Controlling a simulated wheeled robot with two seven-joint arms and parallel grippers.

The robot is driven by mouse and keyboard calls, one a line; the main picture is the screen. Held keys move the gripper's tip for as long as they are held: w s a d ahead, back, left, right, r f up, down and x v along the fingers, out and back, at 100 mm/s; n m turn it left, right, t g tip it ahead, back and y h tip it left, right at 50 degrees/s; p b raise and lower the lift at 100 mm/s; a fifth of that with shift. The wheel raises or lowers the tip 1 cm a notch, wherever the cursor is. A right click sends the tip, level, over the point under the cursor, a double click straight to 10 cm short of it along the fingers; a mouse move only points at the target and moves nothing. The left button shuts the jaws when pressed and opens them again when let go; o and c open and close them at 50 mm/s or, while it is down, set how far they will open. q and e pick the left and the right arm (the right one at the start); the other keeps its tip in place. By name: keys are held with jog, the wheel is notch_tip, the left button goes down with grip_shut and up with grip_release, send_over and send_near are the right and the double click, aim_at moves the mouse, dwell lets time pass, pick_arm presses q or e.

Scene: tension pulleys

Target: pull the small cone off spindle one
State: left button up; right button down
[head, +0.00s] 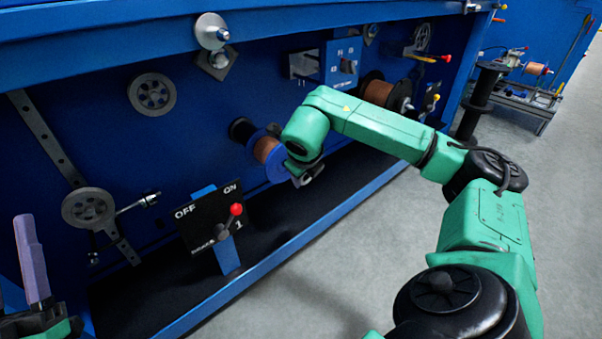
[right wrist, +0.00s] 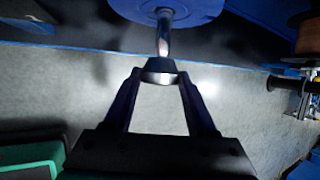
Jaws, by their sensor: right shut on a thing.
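In the right wrist view, the small cone (right wrist: 160,66) is a grey metal piece at the near end of the shiny spindle rod (right wrist: 164,35). My right gripper (right wrist: 158,74) is shut on it, one finger on each side. The rod runs from the cone to the round blue spool flange (right wrist: 170,8). In the head view, my right gripper (head: 306,177) is in front of the blue-flanged spool (head: 267,152) with copper wire; the cone is hidden there. My left gripper (head: 32,262) shows only partly at the lower left, one finger pointing up.
An OFF/ON switch panel (head: 212,222) marked 1, with a red-knobbed lever, stands left of the spool. A blue ledge edge (head: 250,285) runs along the machine's front. Another copper spool (head: 378,92) is farther right. The grey floor (head: 345,255) in front is open.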

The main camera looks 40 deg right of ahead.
jog(key=shift+s+b, duration=0.3)
jog(key=shift+s, duration=0.45)
jog(key=shift+s+b, duration=0.4)
jog(key=shift+s, duration=0.1)
jog(key=s+b, duration=0.3)
jog(key=s, duration=0.1)
jog(key=shift+a, duration=0.1)
